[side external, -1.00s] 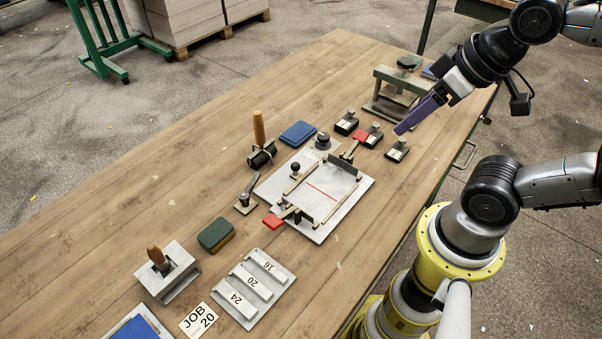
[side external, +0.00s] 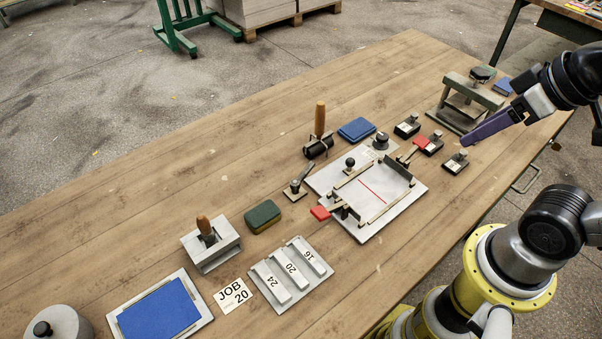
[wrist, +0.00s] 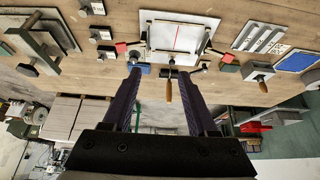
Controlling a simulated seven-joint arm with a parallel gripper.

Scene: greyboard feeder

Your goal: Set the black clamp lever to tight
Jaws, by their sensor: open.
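The black clamp lever (side external: 304,175) has a dark handle on a small post over a pale base plate. It stands just left of the feeder board (side external: 335,181), and its handle slants up and to the right. In the wrist view the lever (wrist: 199,68) shows small, near the right fingertip in the picture. My gripper (side external: 465,142) has long purple fingers and hangs above the right part of the table, well away from the lever. In the wrist view my gripper (wrist: 160,76) has its fingers spread with nothing held between them.
A wooden-handled roller (side external: 319,137), a green-brown pad (side external: 262,216) and a blue pad (side external: 357,129) lie near the lever. The feeder has red-tipped levers (side external: 320,213). Black weights (side external: 456,162) and a press (side external: 463,108) stand right. Bare wood lies behind the lever.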

